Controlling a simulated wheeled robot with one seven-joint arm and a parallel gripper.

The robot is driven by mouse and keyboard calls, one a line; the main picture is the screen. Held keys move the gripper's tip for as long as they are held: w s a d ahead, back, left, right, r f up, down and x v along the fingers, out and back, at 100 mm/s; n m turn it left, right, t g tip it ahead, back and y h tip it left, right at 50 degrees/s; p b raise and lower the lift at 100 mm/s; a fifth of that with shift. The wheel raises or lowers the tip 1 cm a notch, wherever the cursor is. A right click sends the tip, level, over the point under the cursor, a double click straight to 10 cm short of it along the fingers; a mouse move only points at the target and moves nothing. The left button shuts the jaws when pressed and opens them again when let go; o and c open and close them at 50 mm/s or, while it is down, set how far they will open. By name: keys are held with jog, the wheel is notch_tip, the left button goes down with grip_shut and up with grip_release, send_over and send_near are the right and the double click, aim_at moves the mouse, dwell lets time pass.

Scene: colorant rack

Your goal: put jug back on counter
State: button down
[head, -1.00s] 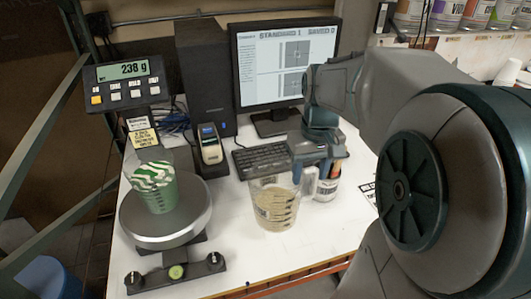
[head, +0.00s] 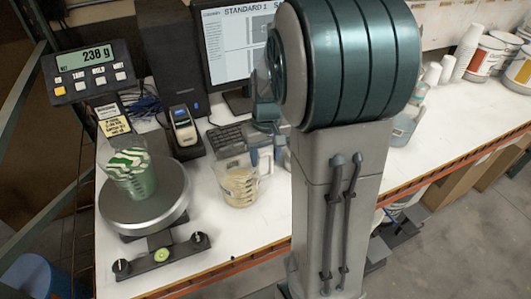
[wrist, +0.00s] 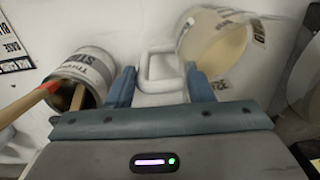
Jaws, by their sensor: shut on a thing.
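The jug (head: 240,187) is clear with dark markings and tan contents. It looks upright at the counter (head: 222,238), right of the scale; whether its base touches the surface I cannot tell. My gripper (wrist: 162,84) is shut on the jug's handle (wrist: 160,68), which lies between the two blue fingers in the wrist view. The jug's body (wrist: 215,42) shows beyond the right finger, tilted in that view and slightly blurred. In the head view my arm covers most of the gripper, and one blue finger shows beside the handle.
A scale (head: 118,222) reading 238 g holds a green-and-white cup (head: 130,175). A label printer (head: 182,125), keyboard (head: 228,137) and monitor (head: 232,50) stand behind. An open can (wrist: 88,68) with sticks is close left of the gripper. The counter in front of the jug is clear.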

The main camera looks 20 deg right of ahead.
jog(key=shift+f, duration=0.2)
jog(key=c, duration=0.7)
grip_release()
jog(key=shift+r, duration=0.1)
jog(key=shift+o, duration=0.2)
jog(key=shift+r, duration=0.1)
notch_tip(320, 180, up, 11)
jog(key=s+a+f+t, duration=0.1)
jog(key=s+a, duration=0.3)
jog(key=s, duration=0.3)
jog(key=s+a+f+t, duration=0.2)
jog(key=s+a, duration=0.1)
jog(key=s, duration=0.4)
jog(key=shift+a+f+t+b, duration=0.15)
jog(key=shift+a+t+b, duration=0.15)
jog(key=shift+a+b, duration=0.1)
jog(key=shift+s, duration=0.1)
